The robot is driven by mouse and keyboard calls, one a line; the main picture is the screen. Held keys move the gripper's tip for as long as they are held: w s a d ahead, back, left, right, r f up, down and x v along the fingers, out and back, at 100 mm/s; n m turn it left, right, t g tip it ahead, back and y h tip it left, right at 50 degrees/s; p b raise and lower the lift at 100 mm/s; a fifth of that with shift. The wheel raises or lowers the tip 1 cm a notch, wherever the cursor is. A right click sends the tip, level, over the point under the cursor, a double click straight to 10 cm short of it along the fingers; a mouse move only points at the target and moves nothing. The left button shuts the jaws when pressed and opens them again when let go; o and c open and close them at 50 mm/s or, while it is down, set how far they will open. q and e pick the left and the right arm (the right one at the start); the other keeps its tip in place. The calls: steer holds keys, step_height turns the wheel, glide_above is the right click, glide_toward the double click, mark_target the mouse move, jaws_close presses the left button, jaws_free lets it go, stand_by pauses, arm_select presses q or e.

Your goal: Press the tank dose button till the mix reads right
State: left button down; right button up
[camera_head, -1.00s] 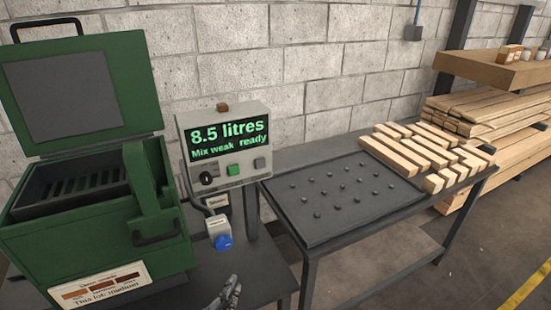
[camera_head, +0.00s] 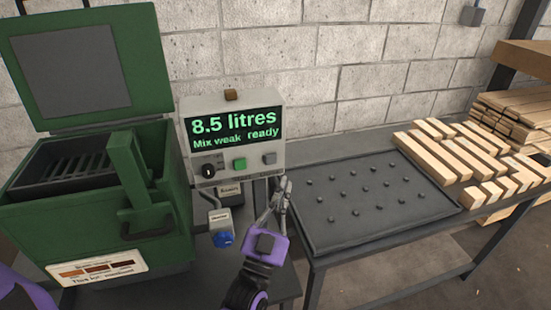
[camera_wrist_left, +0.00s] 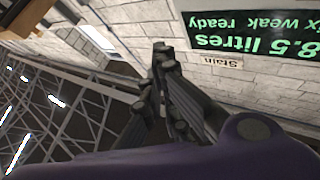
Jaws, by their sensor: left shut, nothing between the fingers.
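A grey control box (camera_head: 233,135) stands beside the green tank (camera_head: 95,180). Its screen (camera_head: 234,130) reads "8.5 litres", "Mix weak", "ready". Below the screen are a black knob (camera_head: 208,170), a green button (camera_head: 239,164) and a grey button (camera_head: 269,158). A blue button (camera_head: 223,239) sits on a small box under the control box; its label is too small to read. My left gripper (camera_head: 283,187) is shut and empty, just below and right of the grey button, with no visible contact. In the wrist view its fingers (camera_wrist_left: 163,58) are together near the screen (camera_wrist_left: 262,32).
A dark studded tray (camera_head: 360,232) lies on the bench to the right. Several wooden blocks (camera_head: 440,155) lie beyond it. The tank's lid (camera_head: 80,65) stands open. A block wall (camera_head: 340,50) is close behind.

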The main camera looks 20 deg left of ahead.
mark_target(272, 166)
arm_select(q)
steer(key=w+a+b, duration=0.1)
steer(key=w+a, duration=0.3)
steer(key=w, duration=0.3)
steer(key=shift+w+a, duration=0.3)
steer(key=shift+a, duration=0.1)
arm_select(e)
steer(key=shift+s+d+f, duration=0.4)
steer(key=shift+s+f, duration=0.2)
steer(key=shift+f, duration=0.2)
steer(key=shift+s+a+f, duration=0.15)
steer(key=shift+a, duration=0.05)
steer(key=shift+d, duration=0.2)
arm_select(q)
steer(key=shift+w+a, duration=0.25)
steer(key=shift+w, duration=0.1)
arm_select(e)
steer(key=shift+a, duration=0.15)
steer(key=shift+a, duration=0.1)
